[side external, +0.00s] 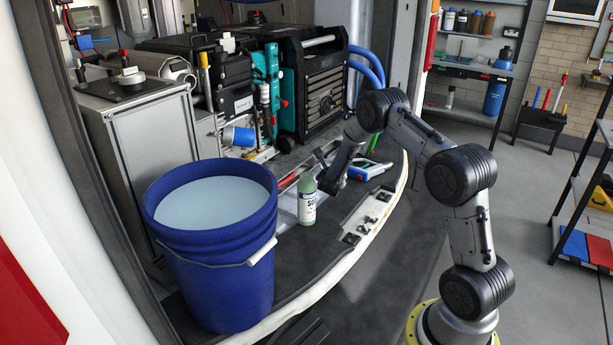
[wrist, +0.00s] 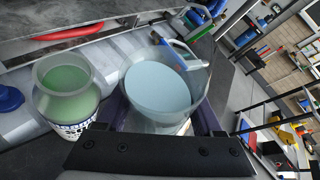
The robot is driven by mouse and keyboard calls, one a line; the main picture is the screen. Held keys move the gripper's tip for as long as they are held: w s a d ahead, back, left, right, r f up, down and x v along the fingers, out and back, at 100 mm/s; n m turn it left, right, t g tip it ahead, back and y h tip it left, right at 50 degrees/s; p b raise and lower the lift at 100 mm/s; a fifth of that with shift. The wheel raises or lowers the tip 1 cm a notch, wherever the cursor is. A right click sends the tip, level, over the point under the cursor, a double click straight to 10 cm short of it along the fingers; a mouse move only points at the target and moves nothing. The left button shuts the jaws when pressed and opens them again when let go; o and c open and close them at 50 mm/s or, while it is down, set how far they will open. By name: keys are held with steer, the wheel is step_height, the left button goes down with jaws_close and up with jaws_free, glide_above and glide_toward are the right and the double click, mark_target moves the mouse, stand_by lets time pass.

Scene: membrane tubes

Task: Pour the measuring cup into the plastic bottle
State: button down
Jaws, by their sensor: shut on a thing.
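My gripper (wrist: 162,118) is shut on a clear measuring cup (wrist: 165,85), with one finger on each side of it. The cup holds pale blue liquid. The plastic bottle (wrist: 66,98) stands just left of the cup, with an open wide mouth and green contents, and a gap shows between them. In the side view the bottle (side external: 307,200) stands upright on the dark deck, and my gripper (side external: 331,178) is close to its right. I cannot make out the cup clearly there, as my gripper covers it.
A large blue bucket (side external: 216,260) of pale liquid stands at the front left. A blue-and-white tool (side external: 369,171) lies behind my gripper. Equipment cases (side external: 312,90) stand at the back. A metal plate with small fittings (side external: 372,215) lies to the right of the bottle.

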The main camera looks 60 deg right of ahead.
steer(key=shift+w+a+r+n, duration=0.1)
steer(key=shift+w+r+n, duration=0.1)
steer(key=shift+r, duration=0.4)
steer(key=shift+w+a+r+n, duration=0.1)
steer(key=shift+r+n, duration=0.1)
steer(key=shift+r, duration=0.35)
steer(key=shift+w+r+h, duration=0.15)
steer(key=shift+r+h, duration=0.15)
steer(key=shift+w+a+r+n+g, duration=0.1)
steer(key=shift+w+r+n+g, duration=0.05)
steer(key=shift+r+n+g, duration=0.15)
steer(key=shift+w+a+r+n+g, duration=0.1)
steer(key=shift+r+n, duration=0.1)
steer(key=shift+r, duration=0.15)
steer(key=shift+w+f+n+g+h, duration=0.1)
steer(key=shift+f+n+g+h, duration=0.25)
steer(key=shift+n, duration=0.25)
steer(key=shift+r+n+g+h, duration=0.25)
steer(key=shift+r+n+h, duration=0.1)
steer(key=shift+r+n, duration=0.2)
stand_by(0.8)
steer(key=shift+f+n+g+h, duration=0.3)
steer(key=shift+f+n, duration=0.1)
steer(key=shift+n, duration=0.35)
stand_by(0.5)
steer(key=shift+r+n+h+p, duration=0.35)
steer(key=shift+r+n+h, duration=0.1)
steer(key=shift+n, duration=0.15)
stand_by(0.7)
